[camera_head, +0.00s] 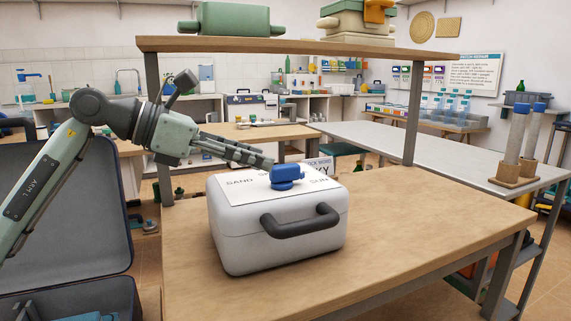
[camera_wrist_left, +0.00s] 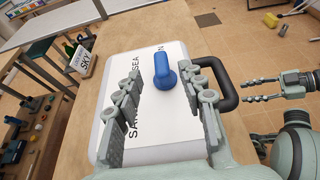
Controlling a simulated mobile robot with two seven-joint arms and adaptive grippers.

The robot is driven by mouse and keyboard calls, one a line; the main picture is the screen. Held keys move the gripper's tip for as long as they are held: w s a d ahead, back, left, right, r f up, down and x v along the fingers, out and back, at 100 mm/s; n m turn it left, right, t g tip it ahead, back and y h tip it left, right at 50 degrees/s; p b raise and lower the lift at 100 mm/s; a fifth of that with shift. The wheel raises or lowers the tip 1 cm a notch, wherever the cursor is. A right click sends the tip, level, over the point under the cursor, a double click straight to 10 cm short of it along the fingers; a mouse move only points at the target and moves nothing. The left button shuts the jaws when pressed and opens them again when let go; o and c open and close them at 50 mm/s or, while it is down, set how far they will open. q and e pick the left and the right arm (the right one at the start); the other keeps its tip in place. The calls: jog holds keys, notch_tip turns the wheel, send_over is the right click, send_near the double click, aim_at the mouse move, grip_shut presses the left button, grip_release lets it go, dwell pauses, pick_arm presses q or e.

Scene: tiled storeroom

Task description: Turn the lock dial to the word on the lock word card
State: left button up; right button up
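A white case (camera_head: 278,240) with a dark handle stands on the wooden table. A blue dial (camera_head: 285,178) sits on its lid, over a white sheet with words; SAND and SUN are readable, and SEA shows in the wrist view. My right gripper (camera_wrist_left: 252,89) is open and empty beyond the handle.
The wooden table (camera_head: 440,225) is clear to the right of the case. A shelf (camera_head: 300,47) on posts spans above it, with a green box on top. An open dark case (camera_head: 65,200) stands at left.

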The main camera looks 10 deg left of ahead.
aim_at(283, 165)
pick_arm(q)
jog(key=x, duration=0.6)
jog(key=shift+d, duration=0.2)
jog(key=shift+c, duration=0.2)
grip_shut()
